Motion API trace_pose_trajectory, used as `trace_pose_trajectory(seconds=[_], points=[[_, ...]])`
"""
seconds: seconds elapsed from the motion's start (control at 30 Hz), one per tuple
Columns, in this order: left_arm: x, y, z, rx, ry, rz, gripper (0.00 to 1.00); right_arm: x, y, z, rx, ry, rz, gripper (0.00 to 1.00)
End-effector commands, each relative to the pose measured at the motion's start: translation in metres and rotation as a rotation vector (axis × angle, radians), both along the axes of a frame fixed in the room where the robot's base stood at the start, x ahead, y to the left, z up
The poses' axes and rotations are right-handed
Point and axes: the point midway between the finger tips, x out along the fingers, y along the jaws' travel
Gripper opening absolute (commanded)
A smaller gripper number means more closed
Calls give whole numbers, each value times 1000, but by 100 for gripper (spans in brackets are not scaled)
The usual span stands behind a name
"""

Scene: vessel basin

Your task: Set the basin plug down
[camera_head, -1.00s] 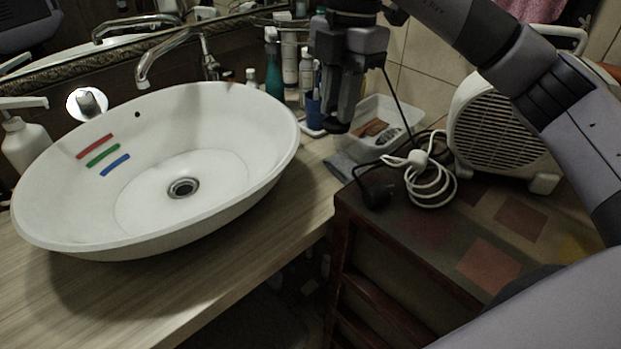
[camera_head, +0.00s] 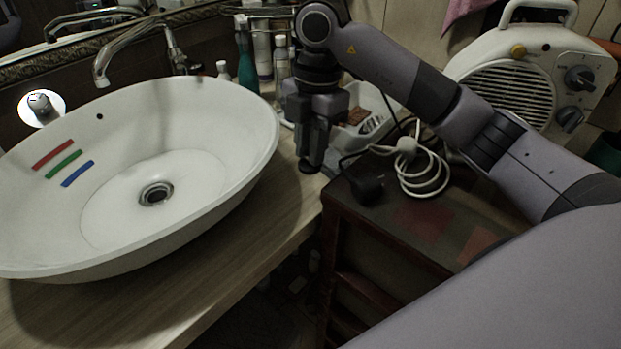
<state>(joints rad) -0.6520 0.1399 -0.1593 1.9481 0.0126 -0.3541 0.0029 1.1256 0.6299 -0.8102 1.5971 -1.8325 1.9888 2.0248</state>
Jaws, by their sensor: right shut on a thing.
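My right gripper (camera_head: 313,152) points down over the wooden counter, just right of the basin's rim. It is shut on the basin plug (camera_head: 308,167), a small dark disc at the fingertips. The plug is low over the counter's right end; I cannot tell whether it touches the surface. The white oval basin (camera_head: 205,110) stands to the left, with its metal drain (camera_head: 156,193) uncovered. My left gripper is not in view.
Black and coiled white cables (camera_head: 425,180) lie on the dark cabinet beside a white heater (camera_head: 510,95). Bottles (camera_head: 247,70) stand behind the basin. The wooden counter (camera_head: 262,222) in front is bare.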

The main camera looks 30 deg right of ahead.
Motion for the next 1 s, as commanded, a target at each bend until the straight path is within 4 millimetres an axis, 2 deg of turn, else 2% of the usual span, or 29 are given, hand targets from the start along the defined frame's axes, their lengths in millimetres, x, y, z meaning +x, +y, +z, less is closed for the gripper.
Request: trace_pose_trajectory(seconds=[0.1, 0.33, 0.57, 0.93, 0.97, 1.0], points=[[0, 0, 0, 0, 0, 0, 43, -1, -1, -19, -1, 2, -1, 0], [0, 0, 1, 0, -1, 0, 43, 0, 0, -35, 0, 1, -1, 0], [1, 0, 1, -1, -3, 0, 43, -1, 0, -68, -1, 2, 0, 0], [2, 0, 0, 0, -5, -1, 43, 0, 0, -73, -1, -1, 0, 0], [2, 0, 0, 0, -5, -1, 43, 0, 0, -73, -1, -1, 0, 25], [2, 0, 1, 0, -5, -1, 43, 0, 0, -72, -1, -1, 0, 38]])
